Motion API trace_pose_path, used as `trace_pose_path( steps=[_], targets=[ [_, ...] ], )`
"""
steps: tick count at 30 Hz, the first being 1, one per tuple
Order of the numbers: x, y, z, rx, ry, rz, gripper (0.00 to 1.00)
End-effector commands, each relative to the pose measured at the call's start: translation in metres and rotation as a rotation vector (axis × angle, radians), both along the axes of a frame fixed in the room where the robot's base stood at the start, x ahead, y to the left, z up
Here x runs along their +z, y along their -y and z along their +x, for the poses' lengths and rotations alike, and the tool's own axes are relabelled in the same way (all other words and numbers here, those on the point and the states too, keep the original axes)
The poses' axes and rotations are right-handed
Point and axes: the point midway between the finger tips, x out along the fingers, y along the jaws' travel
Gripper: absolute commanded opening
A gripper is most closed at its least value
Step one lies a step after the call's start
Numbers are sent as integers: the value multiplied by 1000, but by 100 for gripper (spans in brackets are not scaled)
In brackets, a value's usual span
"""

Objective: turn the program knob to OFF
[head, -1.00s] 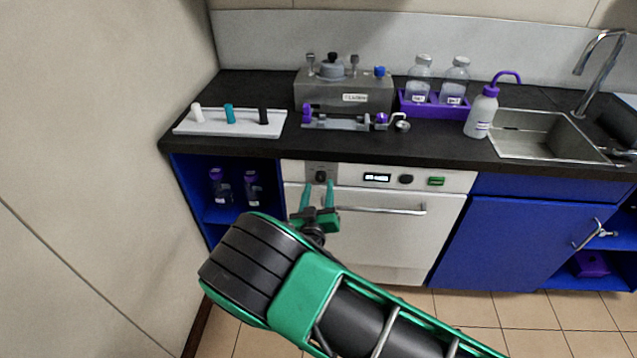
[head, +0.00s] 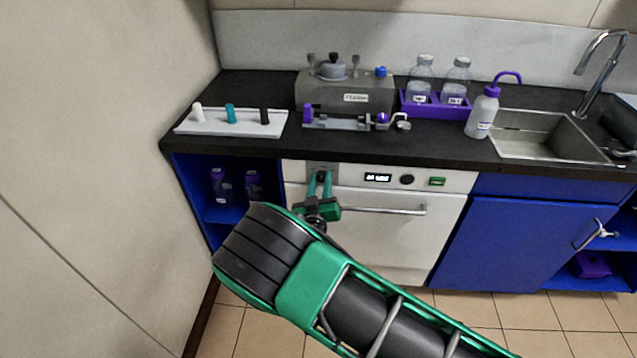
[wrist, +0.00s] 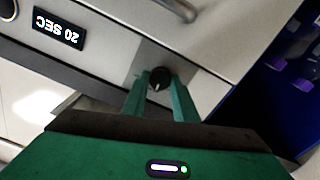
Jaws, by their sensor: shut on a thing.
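The program knob (wrist: 160,76) is a small black dial with a white mark, set on a grey plate at the left end of the white appliance's panel. My green gripper (wrist: 159,84) has its two fingers on either side of the knob, shut on it. In the head view my gripper (head: 319,182) reaches the panel, and the fingers partly cover the knob (head: 321,175). The display (wrist: 59,28) appears upside down in the wrist view and reads 20 SEC. Markings around the knob are too small to read.
A second black knob (head: 407,179) and a green switch (head: 437,181) sit further right on the panel. The door handle bar (head: 390,210) juts out below. The counter (head: 440,145) overhangs above, and an open blue shelf (head: 222,212) stands left.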

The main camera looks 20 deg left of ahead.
Motion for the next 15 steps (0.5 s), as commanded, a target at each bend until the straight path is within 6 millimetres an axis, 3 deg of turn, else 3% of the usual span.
trace_pose_path(
  steps=[8,15],
  targets=[
    [-3,-2,-5,12,13,-79,4],
    [-4,-2,-6,11,54,-258,4]
  ],
)
